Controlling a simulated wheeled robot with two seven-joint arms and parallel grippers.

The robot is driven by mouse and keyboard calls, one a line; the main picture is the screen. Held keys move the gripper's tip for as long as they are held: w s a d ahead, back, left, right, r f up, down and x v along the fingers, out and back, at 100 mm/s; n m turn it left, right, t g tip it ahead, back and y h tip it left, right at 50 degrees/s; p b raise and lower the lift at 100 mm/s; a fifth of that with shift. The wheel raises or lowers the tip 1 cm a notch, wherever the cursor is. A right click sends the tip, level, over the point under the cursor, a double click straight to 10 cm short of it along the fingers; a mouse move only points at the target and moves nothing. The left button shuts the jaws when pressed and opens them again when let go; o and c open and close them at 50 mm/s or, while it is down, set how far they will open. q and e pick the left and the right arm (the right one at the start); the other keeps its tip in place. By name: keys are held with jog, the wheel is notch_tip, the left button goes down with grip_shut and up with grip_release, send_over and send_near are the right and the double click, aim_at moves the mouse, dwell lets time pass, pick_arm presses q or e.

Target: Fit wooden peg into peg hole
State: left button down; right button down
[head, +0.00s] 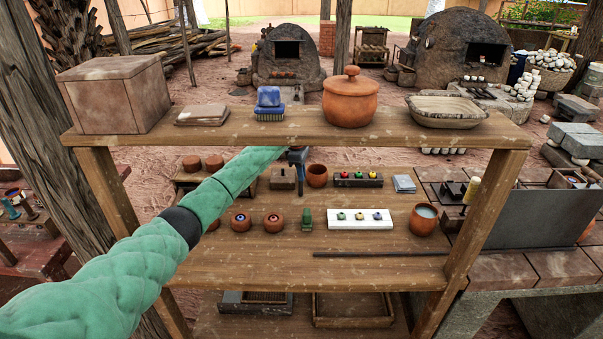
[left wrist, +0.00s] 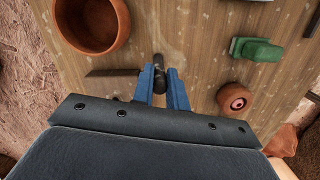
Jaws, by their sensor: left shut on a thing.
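My left gripper (head: 298,158) hangs at the end of my green arm over the back part of the middle shelf in the head view. In the left wrist view its two blue fingers (left wrist: 163,88) are shut on a dark, rounded peg (left wrist: 158,68). Part of the peg is hidden between the fingers. A small brown block (head: 283,178) stands on the shelf just below and left of the gripper. It seems to be the dark slab (left wrist: 110,73) beside the fingers in the left wrist view. Its hole does not show clearly. My right gripper is not in view.
A clay cup (head: 317,176) stands close beside the gripper. A green object (head: 305,219), a round clay piece (head: 273,222) and a white tray (head: 360,218) with small pieces are nearer the front. The top shelf (head: 215,134) lies close to my arm.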

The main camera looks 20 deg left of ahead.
pick_arm(q)
jog(key=c, duration=1.4)
grip_release()
jog(key=shift+r, duration=0.1)
